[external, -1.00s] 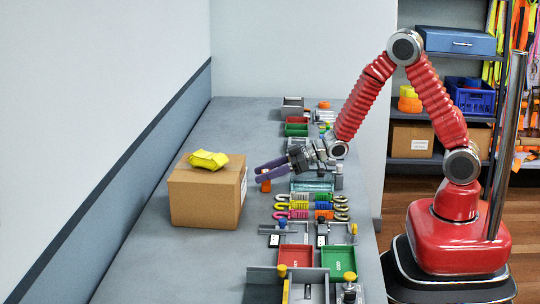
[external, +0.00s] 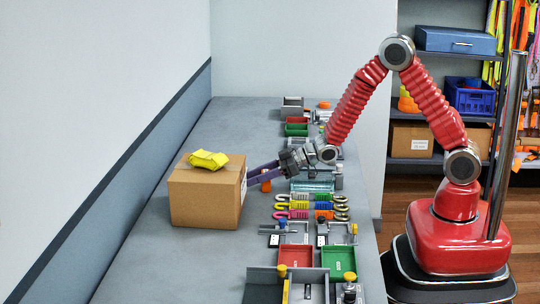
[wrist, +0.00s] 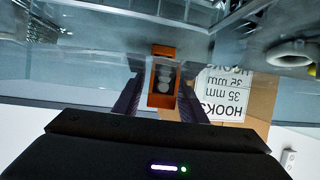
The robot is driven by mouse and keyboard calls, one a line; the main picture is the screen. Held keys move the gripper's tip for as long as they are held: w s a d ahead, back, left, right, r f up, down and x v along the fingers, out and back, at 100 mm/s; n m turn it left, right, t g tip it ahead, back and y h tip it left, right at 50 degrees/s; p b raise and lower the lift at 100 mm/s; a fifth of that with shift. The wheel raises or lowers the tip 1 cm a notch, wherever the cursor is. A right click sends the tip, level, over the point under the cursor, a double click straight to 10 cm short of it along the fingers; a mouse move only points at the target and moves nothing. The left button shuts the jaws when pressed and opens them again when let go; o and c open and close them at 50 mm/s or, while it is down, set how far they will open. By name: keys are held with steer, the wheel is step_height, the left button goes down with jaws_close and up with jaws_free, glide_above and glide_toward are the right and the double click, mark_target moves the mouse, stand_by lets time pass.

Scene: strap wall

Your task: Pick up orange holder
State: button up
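The orange holder (wrist: 161,101) is a small open-topped block with grey rounded shapes inside, seen in the middle of the wrist view. In the external view the orange holder (external: 266,186) is a small patch on the bench, partly hidden by my fingers. My gripper (external: 250,182) has dark purple fingers and reaches left over the bench. In the wrist view my gripper (wrist: 160,88) is open, with a finger on either side of the holder. A narrow gap shows on the left; contact on the right is unclear.
A cardboard box (external: 205,200) with a yellow item (external: 208,159) on top stands just left of my fingertips. Coloured hooks (external: 290,206), a clear tray (external: 312,185) and red and green trays (external: 338,262) line the bench's right side. The bench is clear along the wall.

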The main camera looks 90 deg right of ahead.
jaws_close()
stand_by(0.4)
step_height(320, 180, up, 18)
stand_by(0.7)
stand_by(0.4)
